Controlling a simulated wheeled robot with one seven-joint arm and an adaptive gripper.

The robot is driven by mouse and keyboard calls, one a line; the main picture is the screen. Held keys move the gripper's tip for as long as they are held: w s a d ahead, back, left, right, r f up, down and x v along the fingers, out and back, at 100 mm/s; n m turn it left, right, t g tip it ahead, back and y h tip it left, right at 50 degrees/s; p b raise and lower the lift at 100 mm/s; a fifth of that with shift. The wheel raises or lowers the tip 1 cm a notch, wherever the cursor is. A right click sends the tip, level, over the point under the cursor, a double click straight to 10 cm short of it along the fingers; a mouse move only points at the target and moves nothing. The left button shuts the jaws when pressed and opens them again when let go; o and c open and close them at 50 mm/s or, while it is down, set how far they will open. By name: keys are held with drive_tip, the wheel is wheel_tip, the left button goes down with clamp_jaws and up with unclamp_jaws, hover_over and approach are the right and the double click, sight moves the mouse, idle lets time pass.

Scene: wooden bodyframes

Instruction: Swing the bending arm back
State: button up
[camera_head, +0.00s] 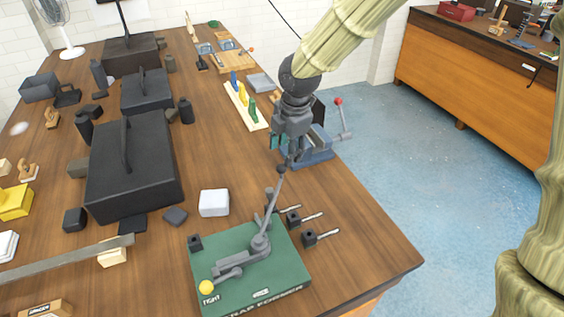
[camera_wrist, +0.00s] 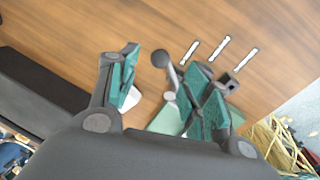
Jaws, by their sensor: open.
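The bender has a green base (camera_head: 275,276) near the table's front edge. Its grey bending arm (camera_head: 270,212) rises steeply from the pivot, leaning slightly right, and ends in a dark round knob (camera_head: 281,169). A short lever with a yellow ball (camera_head: 206,287) lies low at the front left of the base. My gripper (camera_head: 291,158) is open just above and behind the knob. In the wrist view, the knob (camera_wrist: 160,58) shows between the teal-padded fingers of my gripper (camera_wrist: 163,62); contact cannot be told. The right finger hides part of the base.
Several dark blocks with pale rods (camera_head: 309,237) lie right of the base. A white block (camera_head: 214,203) stands behind it, and a large black case (camera_head: 133,172) is at left. A blue vise (camera_head: 312,152) with a red-knobbed handle stands behind my gripper. The table's right front corner is clear.

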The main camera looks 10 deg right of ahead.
drive_tip(key=shift+w+a+f+p, duration=0.15)
drive_tip(key=shift+f+p, duration=0.1)
drive_tip(key=shift+f, duration=0.9)
drive_tip(key=shift+w+a+f+p, duration=0.1)
drive_tip(key=shift+f+p, duration=0.1)
drive_tip(key=shift+f, duration=0.9)
drive_tip(key=shift+w+a+f+p, duration=0.15)
drive_tip(key=shift+f+p, duration=0.1)
drive_tip(key=shift+f, duration=0.9)
clamp_jaws()
